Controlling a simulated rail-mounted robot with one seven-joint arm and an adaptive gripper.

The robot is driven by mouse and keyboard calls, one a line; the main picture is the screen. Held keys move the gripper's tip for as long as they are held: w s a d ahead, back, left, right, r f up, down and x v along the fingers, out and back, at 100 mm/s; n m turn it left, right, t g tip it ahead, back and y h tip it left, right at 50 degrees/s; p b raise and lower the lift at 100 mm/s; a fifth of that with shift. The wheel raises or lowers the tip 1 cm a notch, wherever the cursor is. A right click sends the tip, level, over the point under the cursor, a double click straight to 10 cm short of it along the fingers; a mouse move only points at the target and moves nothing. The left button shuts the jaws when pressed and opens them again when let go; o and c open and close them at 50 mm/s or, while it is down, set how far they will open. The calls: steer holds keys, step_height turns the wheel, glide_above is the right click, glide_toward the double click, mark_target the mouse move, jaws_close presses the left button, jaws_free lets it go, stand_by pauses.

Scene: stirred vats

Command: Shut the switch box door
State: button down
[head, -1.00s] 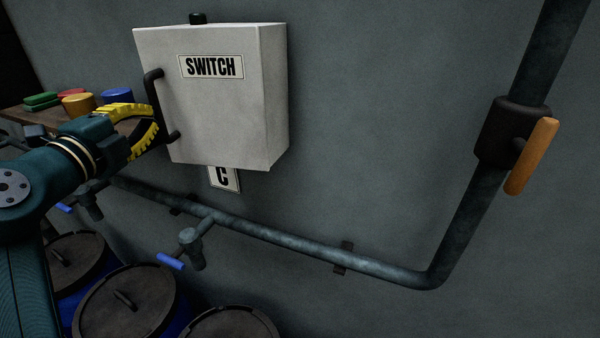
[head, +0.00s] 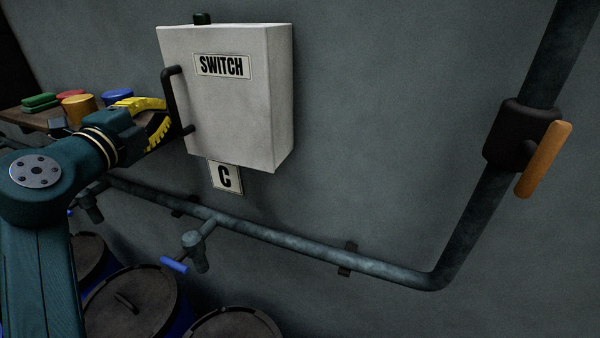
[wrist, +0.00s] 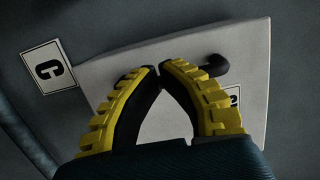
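The white switch box (head: 278,100) is on the wall, with its door (head: 225,115) labelled SWITCH facing me. The door looks nearly closed; I cannot tell whether a gap is left at its left edge. A dark bar handle (head: 172,95) is at the door's left side. My gripper (head: 172,118), with yellow ridged fingers, is at the handle. In the wrist view, the fingertips (wrist: 158,70) come together over the white door, and one end of the handle (wrist: 211,68) shows beyond the right finger. The fingers hide the rest of the handle; no grip on it shows.
A sign C (head: 225,178) is below the box. A pipe (head: 300,248) with a blue-handled tap (head: 193,252) runs below, above lidded barrels (head: 130,305). An orange lever (head: 543,160) is at right. A shelf (head: 22,115) with coloured buttons is at left.

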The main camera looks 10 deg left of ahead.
steer(key=s+a+b, duration=0.3)
steer(key=s+a, duration=0.5)
steer(key=a, duration=0.2)
steer(key=shift+a, duration=0.15)
